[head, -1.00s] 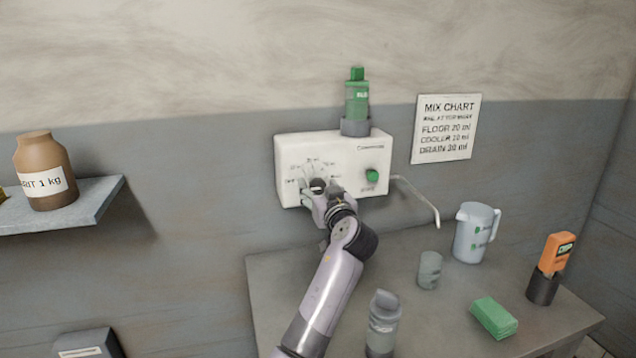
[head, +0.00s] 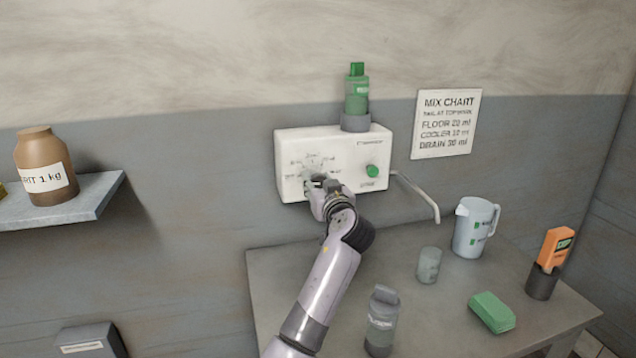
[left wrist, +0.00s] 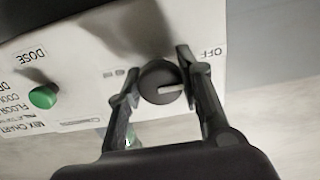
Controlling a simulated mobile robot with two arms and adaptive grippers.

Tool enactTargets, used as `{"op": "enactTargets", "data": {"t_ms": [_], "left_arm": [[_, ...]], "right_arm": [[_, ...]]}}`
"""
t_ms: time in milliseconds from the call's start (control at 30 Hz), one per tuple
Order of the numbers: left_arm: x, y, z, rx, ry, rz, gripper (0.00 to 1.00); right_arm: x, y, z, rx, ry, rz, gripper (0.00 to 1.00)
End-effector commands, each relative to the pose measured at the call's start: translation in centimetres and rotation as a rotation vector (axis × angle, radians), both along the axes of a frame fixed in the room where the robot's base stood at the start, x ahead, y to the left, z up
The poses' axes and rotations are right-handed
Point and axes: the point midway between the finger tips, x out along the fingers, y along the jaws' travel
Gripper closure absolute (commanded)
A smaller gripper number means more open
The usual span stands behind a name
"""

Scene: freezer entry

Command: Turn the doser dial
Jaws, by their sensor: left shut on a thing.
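The white doser box (head: 340,145) is mounted on the wall, with a green bottle (head: 357,92) upright in a grey collar on top. Its dark round dial (left wrist: 160,82) has a pale pointer bar and sits between the fingers of my left gripper (left wrist: 158,90), which is shut on it. In the head view my left gripper (head: 318,184) is at the lower left of the box face and hides most of the dial. The green dose button (head: 372,171) is to the right of the dial and also shows in the left wrist view (left wrist: 43,96). My right gripper is not in view.
A bent spout (head: 420,195) reaches out from the box's right side over the grey table (head: 290,270). The table holds a jug (head: 474,228), a cup (head: 428,265), a grey bottle (head: 381,325), a green sponge (head: 492,312) and an orange meter (head: 556,248) in a holder. A mix chart (head: 446,124) hangs right.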

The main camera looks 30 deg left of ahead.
Motion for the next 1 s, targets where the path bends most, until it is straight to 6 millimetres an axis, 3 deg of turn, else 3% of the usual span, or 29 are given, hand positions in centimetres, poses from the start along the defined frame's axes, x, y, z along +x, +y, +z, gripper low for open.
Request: {"op": "enactTargets", "data": {"t_ms": [167,533,1000], "left_arm": [[0.0,0.0,0.0,-0.001,0.001,0.0,0.94],[0.0,0.0,0.0,0.047,0.056,0.0,0.95],[0.0,0.0,0.2,0.299,0.351,0.0,0.95]], "right_arm": [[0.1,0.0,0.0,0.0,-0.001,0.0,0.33],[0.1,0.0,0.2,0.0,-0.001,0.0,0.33],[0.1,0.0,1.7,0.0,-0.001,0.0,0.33]]}}
